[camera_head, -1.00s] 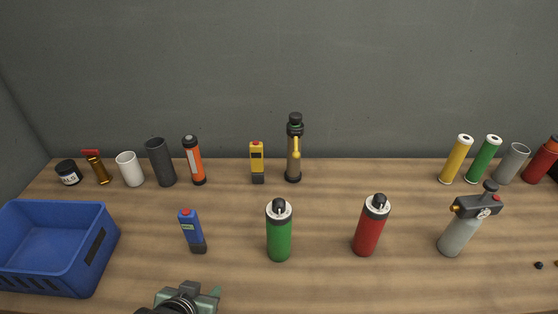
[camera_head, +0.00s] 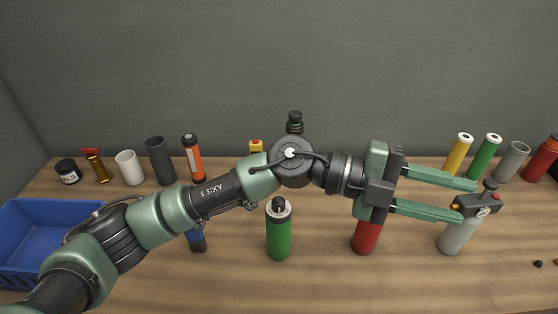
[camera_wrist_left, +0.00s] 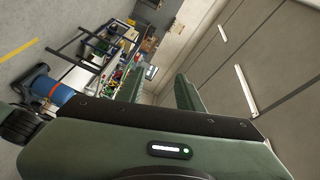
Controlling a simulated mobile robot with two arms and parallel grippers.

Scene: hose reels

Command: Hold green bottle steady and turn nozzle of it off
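The green bottle (camera_head: 278,236) stands upright on the table in the middle of the head view. Its pale top (camera_head: 278,208) carries a small dark nozzle, whose setting I cannot tell. In the left wrist view the fingers (camera_wrist_left: 158,88) show apart with nothing held. My right gripper is not in view.
A red bottle (camera_head: 366,239) stands under my left gripper, its top hidden. A blue crate (camera_head: 20,262) is at the left. A blue device (camera_head: 197,241) is partly hidden by my arm. Cups, tubes and an orange torch (camera_head: 193,158) line the back. The front middle is clear.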

